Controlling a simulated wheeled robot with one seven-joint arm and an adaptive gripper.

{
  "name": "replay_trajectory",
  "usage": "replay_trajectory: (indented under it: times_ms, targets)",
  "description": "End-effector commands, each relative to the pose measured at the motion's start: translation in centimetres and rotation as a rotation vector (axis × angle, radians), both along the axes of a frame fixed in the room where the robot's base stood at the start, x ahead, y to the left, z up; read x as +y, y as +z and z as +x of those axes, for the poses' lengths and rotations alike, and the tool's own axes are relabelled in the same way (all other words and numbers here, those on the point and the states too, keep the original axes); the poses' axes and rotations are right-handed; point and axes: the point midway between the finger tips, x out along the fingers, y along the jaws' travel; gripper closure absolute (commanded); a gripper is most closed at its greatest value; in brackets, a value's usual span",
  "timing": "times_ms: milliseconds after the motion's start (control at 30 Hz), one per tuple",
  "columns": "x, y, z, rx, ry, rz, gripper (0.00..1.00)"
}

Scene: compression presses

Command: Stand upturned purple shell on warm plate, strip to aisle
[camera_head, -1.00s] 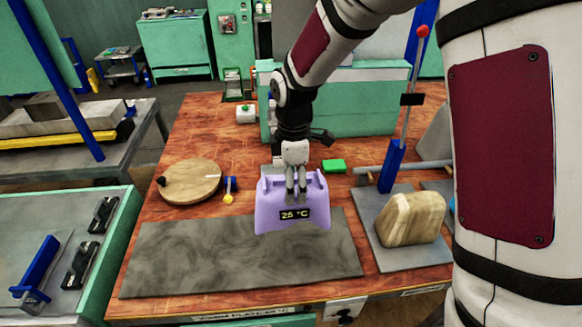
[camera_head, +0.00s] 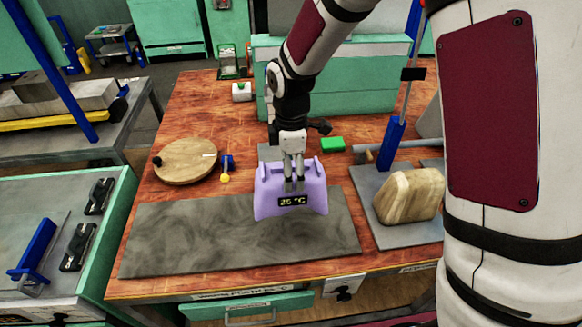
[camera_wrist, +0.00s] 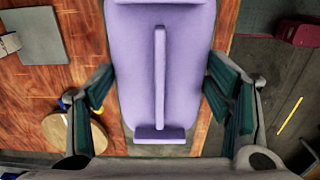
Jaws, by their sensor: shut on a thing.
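My gripper (camera_head: 293,187) is shut on the purple shell (camera_head: 272,205), with its fingers over the shell's top middle. The shell is upright in the head view, its wider edge down and two raised ends at the top. A dark strip (camera_head: 291,201) reading 25 °C faces the head camera, toward the bench's front edge. The shell is over the right back part of the grey warm plate (camera_head: 190,235); I cannot tell whether it touches the plate. In the wrist view the shell (camera_wrist: 140,70) shows a long ridge, between the fingers.
On the wooden bench a round wooden board (camera_head: 186,161) lies left and a green block (camera_head: 332,144) behind. A press with a blue post (camera_head: 390,143) and a wooden block (camera_head: 410,196) stands right. The plate's left part is clear.

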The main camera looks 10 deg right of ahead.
Motion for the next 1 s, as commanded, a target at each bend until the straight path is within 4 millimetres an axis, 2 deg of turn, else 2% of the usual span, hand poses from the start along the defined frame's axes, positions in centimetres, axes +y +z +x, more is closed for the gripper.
replay_trajectory:
  times_ms: [233, 467, 1000]
  targets:
    - [0.0, -0.2, -0.2, 0.002, -0.001, 0.0, 0.74]
    - [0.0, -1.4, -0.2, -0.001, 0.0, 0.0, 0.74]
    - [0.0, -6.4, 0.1, -0.001, 0.001, 0.0, 0.74]
